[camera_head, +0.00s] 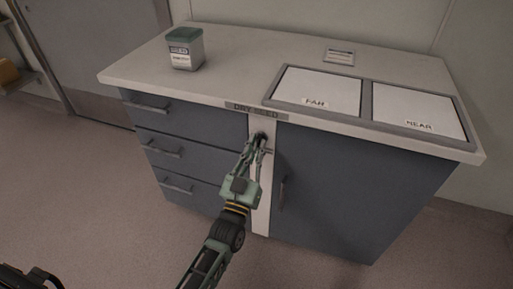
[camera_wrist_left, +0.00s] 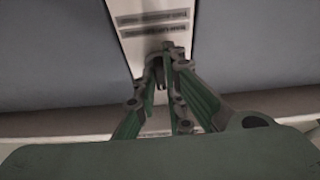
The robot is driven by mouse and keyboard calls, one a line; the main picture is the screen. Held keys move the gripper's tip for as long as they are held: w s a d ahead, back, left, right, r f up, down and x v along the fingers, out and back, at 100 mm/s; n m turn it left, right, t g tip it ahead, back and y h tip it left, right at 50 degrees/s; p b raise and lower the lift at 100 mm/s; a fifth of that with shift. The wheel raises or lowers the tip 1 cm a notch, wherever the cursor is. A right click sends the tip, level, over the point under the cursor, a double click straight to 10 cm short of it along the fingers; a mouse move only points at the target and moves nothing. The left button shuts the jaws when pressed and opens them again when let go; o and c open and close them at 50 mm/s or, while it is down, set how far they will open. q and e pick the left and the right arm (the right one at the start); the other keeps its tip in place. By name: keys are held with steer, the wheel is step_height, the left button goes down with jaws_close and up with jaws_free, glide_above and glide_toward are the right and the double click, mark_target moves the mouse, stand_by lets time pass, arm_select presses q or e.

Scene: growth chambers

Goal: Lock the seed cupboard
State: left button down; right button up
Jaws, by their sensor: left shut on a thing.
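The seed cupboard is a grey-blue cabinet with a closed door (camera_head: 335,190) on the right and a "DRY SEED" label (camera_head: 254,109) on its top edge. A pale upright strip (camera_head: 262,205) runs between the drawers and the door; it also shows in the left wrist view (camera_wrist_left: 128,40). My left gripper (camera_head: 262,141) is at the upper part of this strip. Its fingers are shut on a small dark lock piece (camera_wrist_left: 160,72), mostly hidden by the fingertips. I cannot tell whether it is a key or a knob, or how it is turned.
Several closed drawers (camera_head: 180,160) with handles are left of the strip. A door handle (camera_head: 283,192) stands out just right of my left gripper. On the worktop (camera_head: 235,70) are a green-lidded tub (camera_head: 186,50) and two framed white panels (camera_head: 318,92) marked with labels.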

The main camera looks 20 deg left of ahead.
arm_select(q)
steer(key=shift+f, duration=0.1)
steer(key=c, duration=1.8)
jaws_free()
steer(key=shift+c, duration=0.2)
steer(key=v, duration=1.2)
